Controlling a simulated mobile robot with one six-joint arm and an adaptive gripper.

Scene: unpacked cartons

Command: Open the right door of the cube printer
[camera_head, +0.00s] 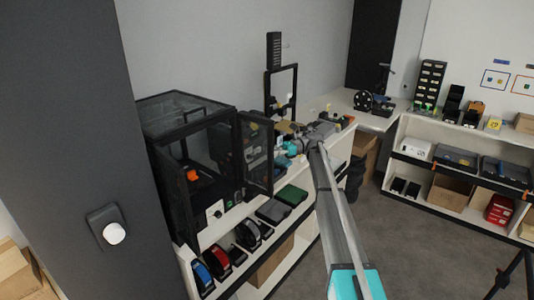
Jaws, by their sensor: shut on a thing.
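The cube printer (190,165) is a black-framed box with clear panels, standing on the white shelf unit at left. An orange part (192,175) shows inside it. Its right door (257,155) is a dark-framed clear panel, swung outward from the front and standing open at an angle. My arm reaches in from the lower right, and my gripper (284,142) is at the door's outer edge, shut on the door. The fingertips are small and partly hidden, so the exact grip point is unclear.
Spools (215,260) and dark trays (273,211) sit on the shelf below the printer. A tall black frame (281,88) stands behind my gripper. A grey pillar (75,150) fills the left side.

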